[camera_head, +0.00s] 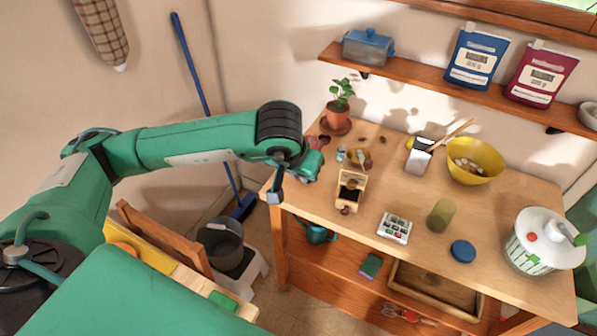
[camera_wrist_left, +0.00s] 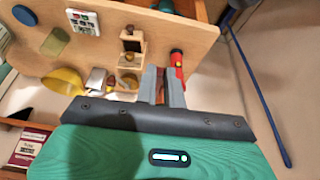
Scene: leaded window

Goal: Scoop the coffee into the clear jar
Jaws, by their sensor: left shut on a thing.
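My left gripper (camera_head: 296,176) is at the table's left end, beside its edge. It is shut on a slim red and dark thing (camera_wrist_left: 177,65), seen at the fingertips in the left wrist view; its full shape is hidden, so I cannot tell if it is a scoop. A small wooden box with dark contents (camera_head: 350,190), perhaps the coffee, stands to the gripper's right. It also shows in the wrist view (camera_wrist_left: 132,42). An upright olive-tinted, see-through cylinder (camera_head: 440,215), perhaps the clear jar, stands further right. A blue round lid (camera_head: 462,250) lies near it.
A potted plant (camera_head: 336,118) stands at the back left. A yellow bowl (camera_head: 475,165), a metal container (camera_head: 418,160) and a white button pad (camera_head: 394,228) are on the table. A striped bin (camera_head: 542,245) is at the right. A shelf (camera_head: 430,78) overhangs the back.

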